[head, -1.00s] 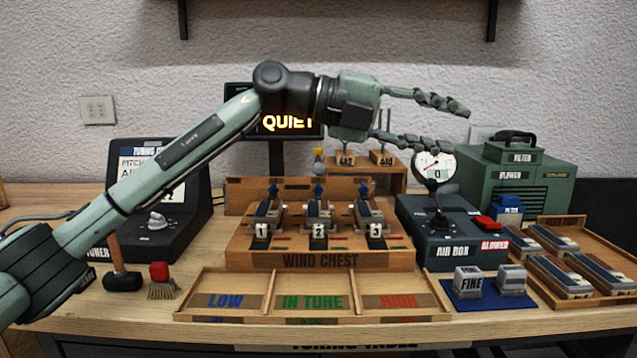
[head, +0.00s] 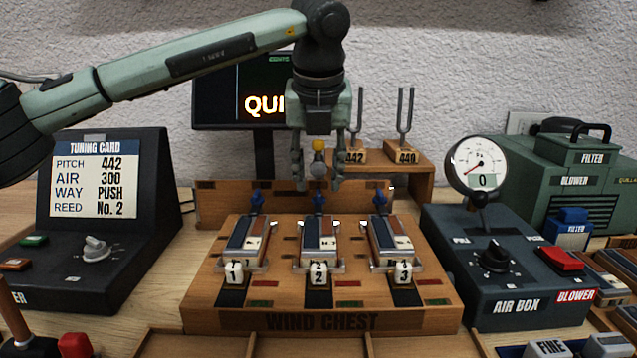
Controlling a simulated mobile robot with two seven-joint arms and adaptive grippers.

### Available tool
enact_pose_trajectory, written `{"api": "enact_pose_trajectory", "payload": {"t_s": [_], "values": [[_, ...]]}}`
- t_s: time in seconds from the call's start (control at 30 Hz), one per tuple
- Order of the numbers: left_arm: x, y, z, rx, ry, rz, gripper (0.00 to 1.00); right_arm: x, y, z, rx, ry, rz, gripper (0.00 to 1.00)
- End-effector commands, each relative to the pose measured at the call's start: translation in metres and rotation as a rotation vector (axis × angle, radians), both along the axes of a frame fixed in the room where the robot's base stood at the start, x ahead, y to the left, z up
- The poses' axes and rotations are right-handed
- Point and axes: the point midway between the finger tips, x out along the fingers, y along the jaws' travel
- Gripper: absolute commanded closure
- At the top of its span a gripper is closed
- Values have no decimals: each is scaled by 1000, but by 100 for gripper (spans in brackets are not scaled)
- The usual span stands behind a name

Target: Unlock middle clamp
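The wind chest (head: 322,321) stands in the middle of the table with three reed blocks. The middle block (head: 319,243) is behind the key marked 2 (head: 318,274). A small blue clamp (head: 319,201) stands upright at its back end. My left gripper (head: 318,187) points down from above, its fingers spread to either side just above the middle blue clamp. A yellow-topped grey knob (head: 318,166) shows between the fingers; I cannot tell whether they touch it. My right gripper is not in view.
Matching blue clamps stand at left (head: 257,202) and right (head: 379,202). Tuning forks (head: 405,118) stand behind on a wooden shelf. The tuning card console (head: 97,215) is at left, the air box (head: 508,270) and blower (head: 575,180) at right. The screen (head: 230,100) is behind my arm.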

Motion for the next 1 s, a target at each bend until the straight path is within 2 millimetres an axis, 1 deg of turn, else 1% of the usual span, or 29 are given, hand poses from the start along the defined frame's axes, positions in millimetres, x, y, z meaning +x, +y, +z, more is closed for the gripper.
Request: {"api": "enact_pose_trajectory", "payload": {"t_s": [0.03,0.1,0.2,0.5,0.53,0.57,0.8,0.83,1.0], "values": [[3,0,-7,-1,2,0,64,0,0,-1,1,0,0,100],[6,0,-14,-1,2,0,64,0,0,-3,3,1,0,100],[9,0,-22,-2,1,-1,64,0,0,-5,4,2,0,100],[11,0,-25,-3,0,-1,64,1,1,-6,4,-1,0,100],[10,0,-25,-2,0,-2,65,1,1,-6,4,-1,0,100],[10,0,-25,-2,0,-2,69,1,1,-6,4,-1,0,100],[10,0,-25,-2,0,-2,98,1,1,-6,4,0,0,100],[10,0,-25,-2,1,-2,100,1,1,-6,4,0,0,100],[10,0,-26,-2,1,-2,100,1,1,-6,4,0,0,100]]}}
